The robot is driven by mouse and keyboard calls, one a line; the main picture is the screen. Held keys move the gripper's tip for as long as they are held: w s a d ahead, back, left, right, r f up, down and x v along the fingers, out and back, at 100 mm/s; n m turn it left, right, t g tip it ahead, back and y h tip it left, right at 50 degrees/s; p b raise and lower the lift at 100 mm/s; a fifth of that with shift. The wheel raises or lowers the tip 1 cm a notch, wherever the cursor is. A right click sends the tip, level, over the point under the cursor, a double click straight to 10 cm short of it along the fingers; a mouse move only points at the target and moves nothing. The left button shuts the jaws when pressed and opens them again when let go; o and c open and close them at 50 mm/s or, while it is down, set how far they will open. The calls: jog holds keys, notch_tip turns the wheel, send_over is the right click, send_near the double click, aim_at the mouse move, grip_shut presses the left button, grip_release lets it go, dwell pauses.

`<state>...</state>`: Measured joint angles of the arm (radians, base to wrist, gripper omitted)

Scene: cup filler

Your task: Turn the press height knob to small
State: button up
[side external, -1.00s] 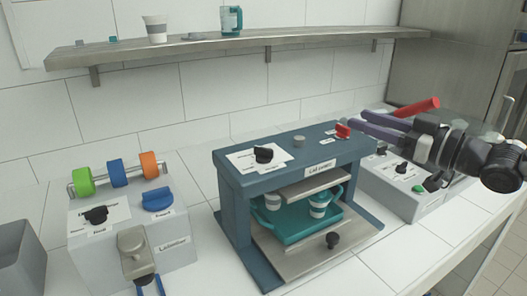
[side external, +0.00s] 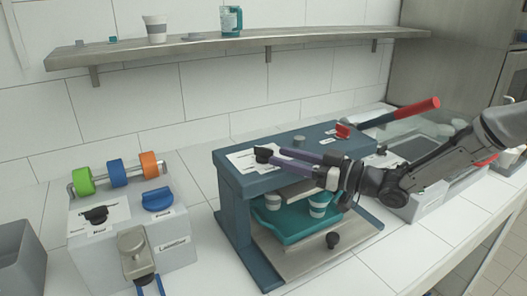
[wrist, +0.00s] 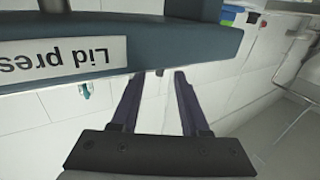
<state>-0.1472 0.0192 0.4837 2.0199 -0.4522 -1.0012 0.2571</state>
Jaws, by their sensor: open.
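The blue lid press (side external: 235,180) stands in the middle of the counter. Its black knob (side external: 262,153) sits on a white printed card (side external: 243,160) on the left of the top; the lettering is too small to read. My gripper (side external: 282,158) points left across the press, open, its purple fingertips close to the knob in the side view. Contact cannot be told. The wrist view shows both fingers apart (wrist: 158,80) beside the press's upside-down "Lid press" label (wrist: 62,60), with no knob clearly between them.
A teal tray (side external: 292,230) with striped cups is inside the press. A red switch (side external: 343,130) and a grey button (side external: 299,140) are on its top. A labeller (side external: 178,255) with coloured rolls stands left, another machine right. A wall shelf (side external: 200,48) runs behind.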

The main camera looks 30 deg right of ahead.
aim_at(273, 154)
jog(key=x, duration=0.5)
jog(key=shift+w+a, duration=0.2)
jog(key=shift+w, duration=0.15)
grip_shut()
